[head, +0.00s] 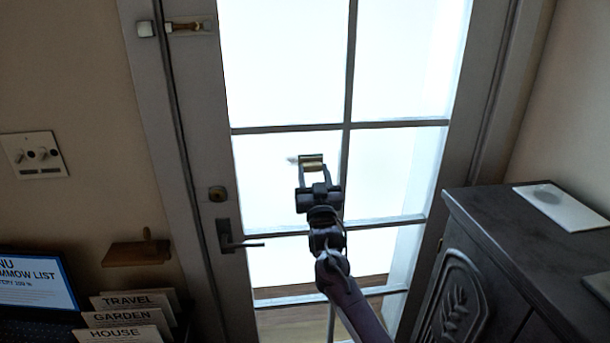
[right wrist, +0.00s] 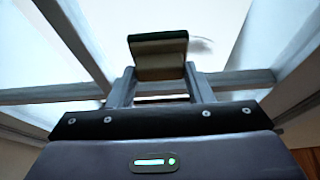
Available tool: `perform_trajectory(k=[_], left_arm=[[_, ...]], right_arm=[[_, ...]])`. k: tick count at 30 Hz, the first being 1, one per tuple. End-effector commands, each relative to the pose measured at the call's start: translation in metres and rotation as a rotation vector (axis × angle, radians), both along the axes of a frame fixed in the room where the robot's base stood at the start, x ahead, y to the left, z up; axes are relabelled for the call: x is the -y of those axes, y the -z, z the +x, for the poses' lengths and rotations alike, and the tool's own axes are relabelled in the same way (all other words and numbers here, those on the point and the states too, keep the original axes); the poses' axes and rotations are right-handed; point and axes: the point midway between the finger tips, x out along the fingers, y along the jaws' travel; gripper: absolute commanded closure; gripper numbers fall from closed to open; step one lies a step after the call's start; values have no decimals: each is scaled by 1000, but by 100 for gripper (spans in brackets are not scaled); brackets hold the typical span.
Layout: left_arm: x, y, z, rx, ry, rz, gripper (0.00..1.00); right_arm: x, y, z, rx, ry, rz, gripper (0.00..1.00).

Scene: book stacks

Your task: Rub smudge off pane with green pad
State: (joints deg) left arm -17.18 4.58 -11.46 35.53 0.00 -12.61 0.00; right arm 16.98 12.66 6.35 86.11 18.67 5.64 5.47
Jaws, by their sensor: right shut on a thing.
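The green pad (head: 312,161) is held between the fingertips of my right gripper (head: 314,172), in front of the pane (head: 265,183) left of the door's middle bar. In the right wrist view the pad (right wrist: 158,54) shows a dark green top and a tan face, with my right gripper (right wrist: 160,85) shut on it. The smudge (head: 292,160) is a faint grey mark just left of the pad. It also shows in the right wrist view (right wrist: 202,45), beside the pad. I cannot tell whether the pad touches the glass. My left gripper is not in view.
The door has a lever handle (head: 236,238) and a knob lock (head: 217,194) left of the panes. A dark cabinet (head: 480,225) with a white sheet (head: 562,208) on top stands at right. Signs reading travel, garden and house (head: 125,318) stand at lower left.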

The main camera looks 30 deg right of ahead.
Motion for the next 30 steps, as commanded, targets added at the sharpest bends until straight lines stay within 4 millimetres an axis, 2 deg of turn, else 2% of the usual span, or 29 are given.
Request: perform_trajectory(k=[3, 11, 24, 30], left_arm=[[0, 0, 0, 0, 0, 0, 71], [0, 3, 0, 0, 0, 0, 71], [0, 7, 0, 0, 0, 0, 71], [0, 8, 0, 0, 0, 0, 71]], right_arm=[[8, -1, -3, 0, 0, 0, 72], [9, -1, 0, 1, 0, 0, 72], [-24, 0, 14, 0, -4, 2, 72], [-30, 0, 16, -1, -4, 1, 72]])
